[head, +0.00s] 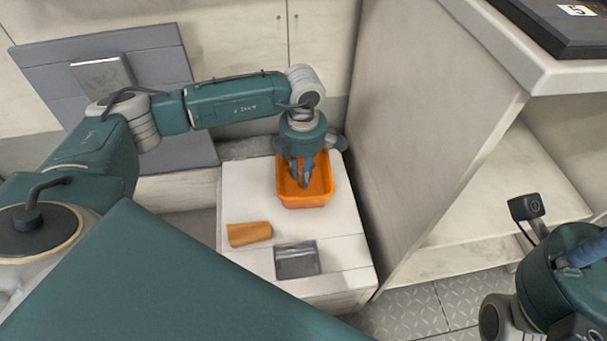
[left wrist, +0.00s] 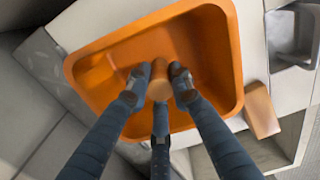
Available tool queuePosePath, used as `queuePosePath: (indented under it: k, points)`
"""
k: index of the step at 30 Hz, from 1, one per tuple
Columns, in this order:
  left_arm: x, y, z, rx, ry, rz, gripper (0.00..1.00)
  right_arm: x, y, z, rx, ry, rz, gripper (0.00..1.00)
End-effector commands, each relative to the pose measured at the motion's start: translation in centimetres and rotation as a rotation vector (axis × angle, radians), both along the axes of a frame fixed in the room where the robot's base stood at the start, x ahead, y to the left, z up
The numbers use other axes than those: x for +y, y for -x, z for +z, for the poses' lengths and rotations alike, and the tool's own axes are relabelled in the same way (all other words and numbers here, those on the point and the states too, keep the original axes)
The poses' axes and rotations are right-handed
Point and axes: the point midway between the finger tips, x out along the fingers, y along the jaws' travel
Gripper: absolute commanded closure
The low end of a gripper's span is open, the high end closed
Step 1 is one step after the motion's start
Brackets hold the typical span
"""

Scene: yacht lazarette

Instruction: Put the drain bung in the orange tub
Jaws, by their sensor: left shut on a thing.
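The orange tub (head: 318,197) stands on the white locker top, and it fills the middle of the left wrist view (left wrist: 225,50). My left gripper (head: 304,182) points down inside the tub's opening. Its fingers (left wrist: 160,88) are shut on a small tan-orange round piece, the drain bung (left wrist: 159,80). The bung is over the tub's inside; I cannot tell whether it touches the floor. In the head view the fingers hide the bung. My right gripper (head: 588,250) shows only partly at the right edge.
A tall pale panel (head: 425,110) stands close on the tub's right. A shelf (head: 480,215) lies beyond it.

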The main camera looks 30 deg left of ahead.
Motion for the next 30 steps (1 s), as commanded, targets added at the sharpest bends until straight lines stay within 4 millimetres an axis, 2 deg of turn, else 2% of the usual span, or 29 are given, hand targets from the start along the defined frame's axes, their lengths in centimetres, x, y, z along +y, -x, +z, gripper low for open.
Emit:
queuePosePath:
  k: [10,11,13,23,27,30]
  points:
    - [0.0,0.0,-0.3,-0.001,0.0,0.0,0.96,0.0,0.0,0.0,-0.006,0.001,0.0,1.0]
    - [0.0,-0.1,-0.2,-0.002,0.001,0.0,0.73,0.0,0.0,0.1,-0.007,0.001,0.001,1.0]
    - [0.0,0.0,-0.2,-0.002,0.001,0.0,0.6,0.0,0.0,0.1,-0.005,0.002,0.0,1.0]
    - [0.0,-0.1,0.2,-0.002,0.001,0.0,0.6,0.0,0.1,0.3,-0.007,0.001,0.001,1.0]
    - [0.0,-0.2,2.0,-0.005,0.001,0.0,0.6,-0.1,0.2,0.7,0.002,-0.002,0.002,1.0]
    - [0.0,-0.1,4.1,-0.005,0.001,-0.001,0.6,-0.1,0.0,-0.3,0.052,-0.001,0.003,1.0]
